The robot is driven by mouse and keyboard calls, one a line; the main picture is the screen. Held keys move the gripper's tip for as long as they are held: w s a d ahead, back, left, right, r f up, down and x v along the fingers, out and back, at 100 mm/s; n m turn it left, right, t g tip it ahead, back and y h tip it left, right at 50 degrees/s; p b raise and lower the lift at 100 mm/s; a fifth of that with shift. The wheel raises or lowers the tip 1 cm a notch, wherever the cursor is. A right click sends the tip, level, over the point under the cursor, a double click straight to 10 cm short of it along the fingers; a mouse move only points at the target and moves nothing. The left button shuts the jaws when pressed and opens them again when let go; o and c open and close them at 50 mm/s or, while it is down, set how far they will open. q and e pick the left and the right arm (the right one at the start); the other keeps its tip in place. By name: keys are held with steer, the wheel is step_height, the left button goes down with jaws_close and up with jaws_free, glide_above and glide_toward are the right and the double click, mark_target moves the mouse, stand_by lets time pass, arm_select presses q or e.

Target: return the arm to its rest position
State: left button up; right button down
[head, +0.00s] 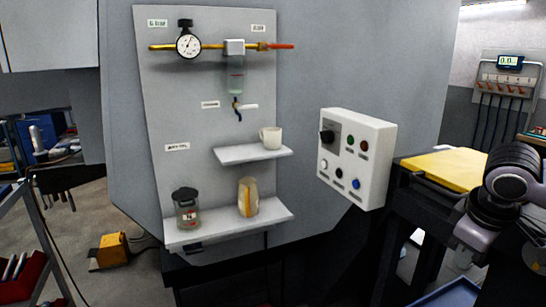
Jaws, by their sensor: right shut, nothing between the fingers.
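My right arm (512,188) is folded at the right edge of the head view, in front of the yellow-topped bench. My right gripper (471,238) is low at that side, partly hidden by my own arm links. It is shut, and I see nothing held in it. It is apart from the panel and its shelves. My left arm and left gripper are not in view.
A grey panel carries a gauge (188,43), a filter bowl (235,72) and two shelves. A white mug (270,137), a lidded jar (187,208) and a beige container (248,197) stand there. A control box (357,158) and yellow bench top (445,168) are nearest my arm.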

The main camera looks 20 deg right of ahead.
steer(key=s+a+f+n+y, duration=0.1)
steer(key=s+a+f, duration=0.2)
steer(key=f, duration=0.6)
steer(key=s+a+f+y, duration=0.1)
steer(key=s+a+f, duration=0.2)
steer(key=f, duration=0.6)
steer(key=s+a+f+m, duration=0.1)
steer(key=s+a+f, duration=0.25)
steer(key=a, duration=0.45)
steer(key=s+a+f+m, duration=0.1)
steer(key=s+a+f, duration=0.25)
steer(key=a, duration=0.55)
steer(key=w+a+f+t+y, duration=0.2)
steer(key=w+f+t, duration=0.4)
steer(key=f+t, duration=0.1)
steer(key=shift+f+n+t+y, duration=0.3)
steer(key=shift+f+y, duration=0.1)
steer(key=shift+f, duration=0.35)
steer(key=shift+w+a, duration=0.1)
